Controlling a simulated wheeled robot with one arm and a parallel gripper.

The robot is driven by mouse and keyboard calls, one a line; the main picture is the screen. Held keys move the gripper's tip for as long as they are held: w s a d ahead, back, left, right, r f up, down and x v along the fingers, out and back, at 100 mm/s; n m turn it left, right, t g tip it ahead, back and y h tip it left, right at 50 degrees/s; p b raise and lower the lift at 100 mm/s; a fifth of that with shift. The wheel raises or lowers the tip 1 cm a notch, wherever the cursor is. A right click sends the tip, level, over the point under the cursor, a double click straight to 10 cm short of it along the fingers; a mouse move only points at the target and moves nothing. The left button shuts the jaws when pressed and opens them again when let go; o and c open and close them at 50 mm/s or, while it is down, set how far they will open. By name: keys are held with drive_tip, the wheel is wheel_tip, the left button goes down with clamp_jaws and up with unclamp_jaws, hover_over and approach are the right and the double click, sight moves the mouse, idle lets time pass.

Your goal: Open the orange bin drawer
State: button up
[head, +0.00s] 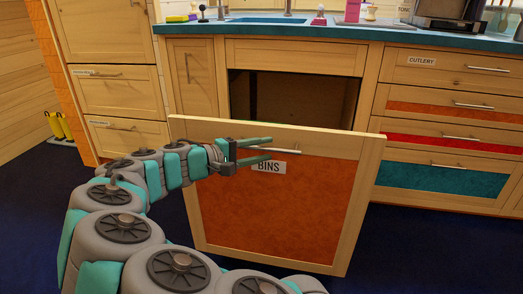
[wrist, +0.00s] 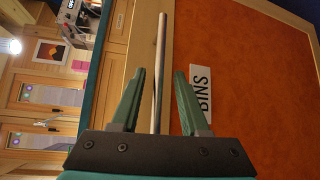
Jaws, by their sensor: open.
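The orange bin drawer front (head: 265,210), with a pale wood frame and a "BINS" label (head: 268,168), stands well forward of the dark cabinet opening (head: 290,100). The drawer is pulled out; its inside is mostly hidden behind the front. Its thin metal bar handle (head: 284,151) runs across near the top. My gripper (head: 270,149) is at the left part of the handle with its jaws apart. In the wrist view the handle (wrist: 161,40) lies between the two open fingers (wrist: 160,72), with visible gaps on both sides. The label (wrist: 201,100) is beside the right finger.
Closed drawers with orange, red and teal fronts, one labelled cutlery (head: 422,61), stand to the right. Pale wood cabinet drawers (head: 122,96) are at the left. A teal counter (head: 350,34) with a sink runs above. The dark blue floor (head: 440,250) is clear at the right.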

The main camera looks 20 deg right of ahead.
drive_tip(key=v, duration=0.8)
drive_tip(key=shift+d, duration=0.1)
